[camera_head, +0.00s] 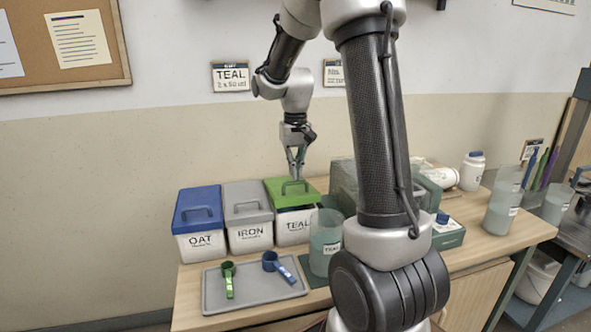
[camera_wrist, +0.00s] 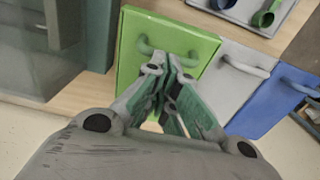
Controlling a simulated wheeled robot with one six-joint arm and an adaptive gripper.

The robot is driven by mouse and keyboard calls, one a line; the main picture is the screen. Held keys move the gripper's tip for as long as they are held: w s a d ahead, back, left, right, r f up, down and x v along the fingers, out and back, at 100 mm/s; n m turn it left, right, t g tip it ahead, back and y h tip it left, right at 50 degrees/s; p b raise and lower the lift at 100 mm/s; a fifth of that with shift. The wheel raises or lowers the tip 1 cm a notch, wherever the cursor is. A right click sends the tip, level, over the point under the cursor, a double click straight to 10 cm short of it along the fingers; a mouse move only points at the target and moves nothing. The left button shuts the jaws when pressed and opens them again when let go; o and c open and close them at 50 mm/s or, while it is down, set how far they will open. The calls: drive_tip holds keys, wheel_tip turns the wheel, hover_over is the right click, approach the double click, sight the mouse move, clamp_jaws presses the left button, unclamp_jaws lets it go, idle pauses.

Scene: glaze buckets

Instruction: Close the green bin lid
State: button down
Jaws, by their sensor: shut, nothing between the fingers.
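The green lid (camera_head: 272,186) sits on the white TEAL bin (camera_head: 292,232), with a dark gap under its front edge, so it looks slightly raised. Its handle arches up from the middle of the lid. My gripper (camera_head: 296,176) points down, fingers shut and empty, just above the lid close to the handle; I cannot tell whether it touches. In the wrist view the shut fingertips (camera_wrist: 170,66) lie over the green lid (camera_wrist: 196,42), beside its handle (camera_wrist: 144,47), and hide part of the lid.
The blue-lidded OAT bin (camera_head: 200,243) and grey-lidded IRON bin (camera_head: 250,236) stand to the left. A grey tray (camera_head: 215,300) with a green scoop (camera_head: 229,280) and a blue scoop (camera_head: 278,264) lies in front. A translucent teal bucket (camera_head: 325,248) stands close at the right.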

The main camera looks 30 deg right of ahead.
sight(297, 182)
drive_tip(key=f, duration=0.1)
drive_tip(key=s+f, duration=0.2)
drive_tip(key=f, duration=0.1)
drive_tip(key=shift+a, duration=0.3)
drive_tip(key=shift+r, duration=0.1)
wheel_tip(297, 182, up, 14)
drive_tip(key=s, duration=0.2)
drive_tip(key=shift+s+a, duration=0.25)
drive_tip(key=shift+a, duration=0.15)
drive_tip(key=s+a+n+t, duration=0.1)
drive_tip(key=s+a+t, duration=0.1)
drive_tip(key=s, duration=0.8)
drive_tip(key=s+a+n+t, duration=0.2)
drive_tip(key=s, duration=0.8)
drive_tip(key=shift+s+a, duration=0.3)
drive_tip(key=shift+a, duration=0.05)
